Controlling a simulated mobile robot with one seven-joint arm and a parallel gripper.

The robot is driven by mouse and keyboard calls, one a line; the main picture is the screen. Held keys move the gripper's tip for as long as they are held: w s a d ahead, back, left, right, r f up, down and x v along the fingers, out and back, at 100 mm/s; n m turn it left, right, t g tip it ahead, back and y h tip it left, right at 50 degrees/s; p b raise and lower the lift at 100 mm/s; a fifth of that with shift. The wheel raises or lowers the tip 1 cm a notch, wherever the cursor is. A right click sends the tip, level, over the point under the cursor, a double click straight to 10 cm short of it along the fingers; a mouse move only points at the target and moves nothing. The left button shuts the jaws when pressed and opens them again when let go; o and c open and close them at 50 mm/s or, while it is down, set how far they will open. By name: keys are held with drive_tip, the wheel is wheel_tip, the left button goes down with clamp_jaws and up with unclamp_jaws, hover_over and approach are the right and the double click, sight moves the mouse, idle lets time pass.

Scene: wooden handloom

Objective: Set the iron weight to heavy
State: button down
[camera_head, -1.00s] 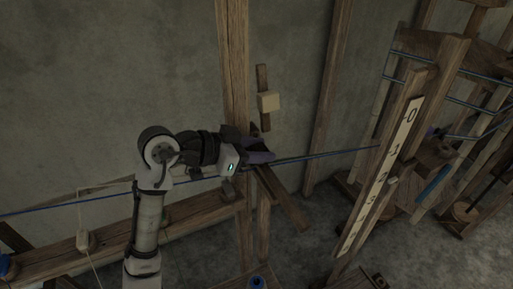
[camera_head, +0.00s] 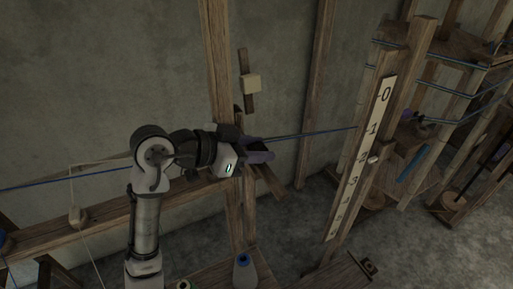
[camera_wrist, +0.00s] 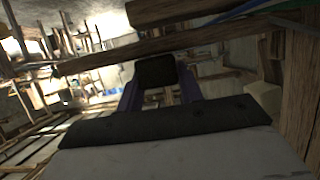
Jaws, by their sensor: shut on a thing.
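My gripper (camera_head: 258,150) is at the upright post in the middle of the head view, with its purple fingers pointing right. In the wrist view the fingers (camera_wrist: 160,95) are closed on a dark block (camera_wrist: 157,70), which I take to be the iron weight. In the head view the fingers mostly hide it. A wooden arm (camera_head: 268,182) slants down to the right just below the fingers; whether it touches the block I cannot tell. No heavy marking is readable.
A numbered scale board (camera_head: 362,158) with a pale peg (camera_head: 374,159) near 2 stands to the right. A pale block (camera_head: 251,84) hangs on a slat above my gripper. A blue cord (camera_head: 312,134) runs past. A blue-topped spool (camera_head: 243,268) stands below.

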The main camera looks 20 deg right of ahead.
drive_tip(key=c, duration=1.2)
unclamp_jaws()
drive_tip(key=shift+s, duration=0.35)
drive_tip(key=shift+w, duration=0.1)
drive_tip(key=shift+a+r, duration=0.1)
drive_tip(key=shift+a, duration=0.1)
drive_tip(key=b+v, duration=0.3)
drive_tip(key=v, duration=1)
drive_tip(key=shift+a+r, duration=0.1)
drive_tip(key=shift+r, duration=0.1)
